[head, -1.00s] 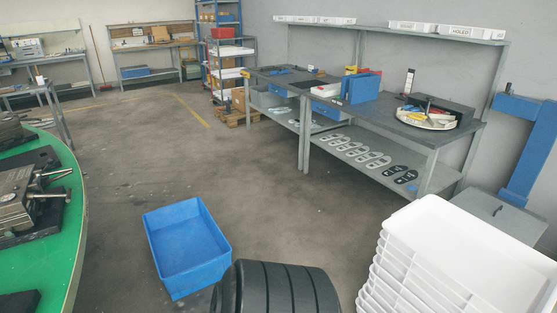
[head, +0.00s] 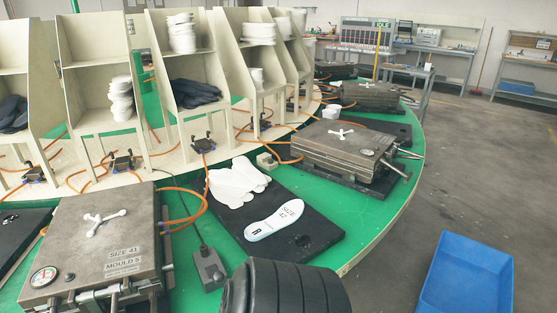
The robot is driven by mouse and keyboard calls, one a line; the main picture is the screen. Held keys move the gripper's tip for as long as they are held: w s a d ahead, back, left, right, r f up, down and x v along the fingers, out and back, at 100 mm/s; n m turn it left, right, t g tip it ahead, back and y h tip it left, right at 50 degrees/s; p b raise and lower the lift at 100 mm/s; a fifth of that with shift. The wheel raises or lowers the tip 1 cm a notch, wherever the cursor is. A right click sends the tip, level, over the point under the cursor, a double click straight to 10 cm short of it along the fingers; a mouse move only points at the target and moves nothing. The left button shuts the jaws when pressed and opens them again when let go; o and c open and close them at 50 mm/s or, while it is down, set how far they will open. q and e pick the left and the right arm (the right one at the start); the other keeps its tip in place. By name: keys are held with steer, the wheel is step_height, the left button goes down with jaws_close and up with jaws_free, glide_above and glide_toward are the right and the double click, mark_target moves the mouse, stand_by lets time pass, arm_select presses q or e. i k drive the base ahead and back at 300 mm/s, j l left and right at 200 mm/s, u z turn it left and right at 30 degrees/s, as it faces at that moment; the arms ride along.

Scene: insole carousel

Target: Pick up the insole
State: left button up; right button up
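A white insole (head: 273,219) marked "SIZE 42" lies flat on a black mat (head: 318,233) on the green carousel table (head: 352,214) in the head view. A pile of white pieces (head: 236,182), their exact kind hard to tell, lies just behind it on the same mat. Neither of my grippers is in view. A black ribbed part, likely mine, shows at the bottom middle and covers part of the table's front.
A mould marked "SIZE 41, MOULD 5" (head: 98,243) stands left of the mat, and another mould (head: 345,150) stands behind it. A grey control box (head: 209,268) sits in front. Orange hoses cross the table. A blue bin (head: 466,280) is on the floor at right.

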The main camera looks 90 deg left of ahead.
mark_target(290, 212)
steer(key=u, duration=2.75)
